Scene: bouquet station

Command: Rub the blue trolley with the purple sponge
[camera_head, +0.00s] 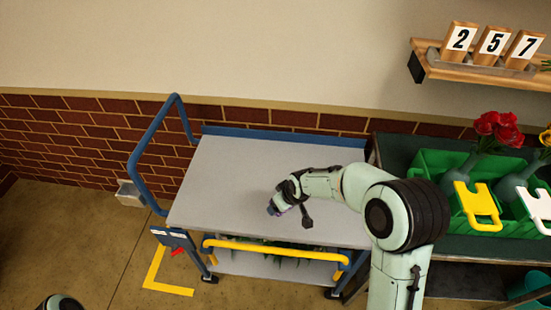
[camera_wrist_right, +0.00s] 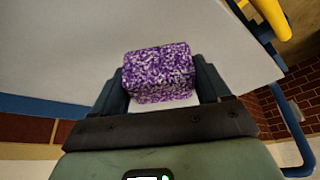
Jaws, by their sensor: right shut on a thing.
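The blue trolley (camera_head: 225,170) has a pale grey top, a blue rim and a blue handle at its left end. Its grey top also fills much of the right wrist view (camera_wrist_right: 60,45). My right gripper (camera_head: 282,203) is over the middle of the top, toward the front. In the right wrist view, its two dark fingers are shut on the sides of the speckled purple sponge (camera_wrist_right: 158,70). The sponge is close to the top; I cannot tell if it touches. In the head view the sponge is mostly hidden by the gripper. My left gripper is out of view.
A yellow bar (camera_head: 270,250) runs along the trolley's front. At right, a dark green table holds a green crate (camera_head: 430,160) with red flowers. A wooden shelf (camera_head: 475,72) bears number blocks 2, 5, 7. The trolley top is otherwise clear.

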